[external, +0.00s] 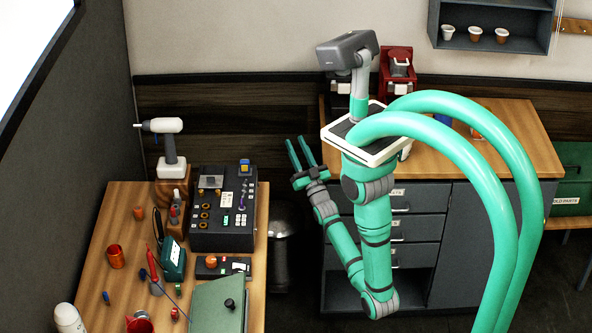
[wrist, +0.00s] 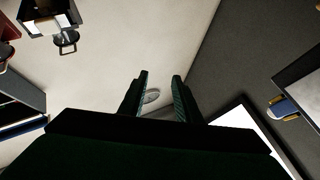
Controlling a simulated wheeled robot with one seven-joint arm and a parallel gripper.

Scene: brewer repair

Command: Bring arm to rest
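My gripper (external: 295,140) is raised in the gap between the left workbench and the wooden counter, with its fingers pointing up. The two green fingers stand apart with nothing between them. In the wrist view my gripper (wrist: 161,75) also shows its two dark fingers apart and empty, with the wall and a small round fitting beyond. My arm is folded, with the elbow low and the forearm rising to the left. The gripper touches nothing that I can see.
The wooden counter (external: 520,130) with drawers stands behind my arm. A dark bin (external: 283,240) stands between them.

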